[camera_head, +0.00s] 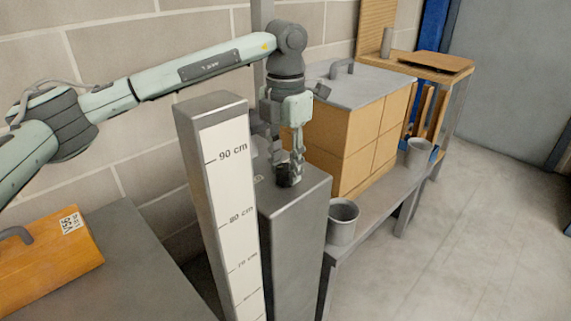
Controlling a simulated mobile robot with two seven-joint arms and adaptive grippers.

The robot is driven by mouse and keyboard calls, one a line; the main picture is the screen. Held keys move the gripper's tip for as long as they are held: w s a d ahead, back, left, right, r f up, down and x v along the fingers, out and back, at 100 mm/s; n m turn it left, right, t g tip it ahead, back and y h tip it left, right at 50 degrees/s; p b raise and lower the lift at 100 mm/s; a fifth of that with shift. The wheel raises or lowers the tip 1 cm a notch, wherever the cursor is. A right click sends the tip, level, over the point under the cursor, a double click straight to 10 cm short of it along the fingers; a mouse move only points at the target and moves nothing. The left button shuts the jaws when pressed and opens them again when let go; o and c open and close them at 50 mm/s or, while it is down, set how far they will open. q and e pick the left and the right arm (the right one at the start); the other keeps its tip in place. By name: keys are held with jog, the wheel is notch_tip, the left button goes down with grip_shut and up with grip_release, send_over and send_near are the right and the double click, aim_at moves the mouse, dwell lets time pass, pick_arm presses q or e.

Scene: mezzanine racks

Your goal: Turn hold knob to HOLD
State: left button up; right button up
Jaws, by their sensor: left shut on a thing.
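The hold knob (284,181) is a small dark knob on top of a grey metal post (297,222). My left gripper (289,172) points straight down over the post and is shut on the knob. The fingers cover much of the knob, so its pointer and any HOLD marking cannot be read. A small pale label (258,178) lies on the post top left of the knob. My right gripper is not in view.
A taller post with a height scale (226,170) stands close left of the knob post. An orange case (50,262) lies at left. The floor at right is clear.

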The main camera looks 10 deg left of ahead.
aim_at(285, 167)
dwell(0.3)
pick_arm(q)
jog(key=o, duration=1.2)
jog(key=shift+c, duration=0.2)
jog(key=shift+r, duration=0.15)
notch_tip(285, 167, up, 12)
